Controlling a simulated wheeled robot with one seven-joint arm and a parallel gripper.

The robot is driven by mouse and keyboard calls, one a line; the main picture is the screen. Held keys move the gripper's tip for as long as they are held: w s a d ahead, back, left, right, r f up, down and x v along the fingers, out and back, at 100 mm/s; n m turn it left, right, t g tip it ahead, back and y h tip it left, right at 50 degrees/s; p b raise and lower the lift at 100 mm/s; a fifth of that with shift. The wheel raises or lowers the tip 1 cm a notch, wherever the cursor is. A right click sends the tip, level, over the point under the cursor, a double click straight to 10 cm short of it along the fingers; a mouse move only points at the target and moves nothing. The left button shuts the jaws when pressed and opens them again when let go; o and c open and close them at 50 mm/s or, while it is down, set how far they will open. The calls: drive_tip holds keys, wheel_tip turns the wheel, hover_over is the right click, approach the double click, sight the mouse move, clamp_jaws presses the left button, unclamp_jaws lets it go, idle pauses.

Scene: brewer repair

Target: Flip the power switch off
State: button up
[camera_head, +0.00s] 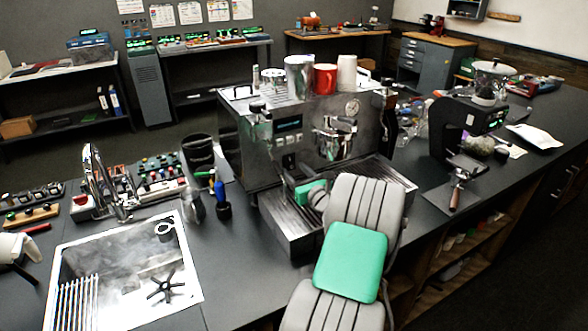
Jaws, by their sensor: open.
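The silver espresso machine (322,130) stands on the dark counter in the middle of the head view. Its front left panel carries a small green-lit display (288,124) and a few small light switches (289,161) below it. Which of them is the power switch, and how it is set, is too small to tell. My gripper (291,186) is at the machine's lower left front, just below the switches and above the drip tray. It is open, with nothing seen between its fingers. My grey arm with its green pad hides part of it, and contact with the panel cannot be told.
Metal and red cups (326,78) stand on top of the machine. A sink (124,275) with a tap lies to the left, a dark grinder (455,128) to the right. A portafilter (457,190) lies before the grinder. Bottles (222,197) stand left of the drip tray.

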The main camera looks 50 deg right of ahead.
drive_tip(key=shift+w, duration=0.15)
clamp_jaws()
idle(0.4)
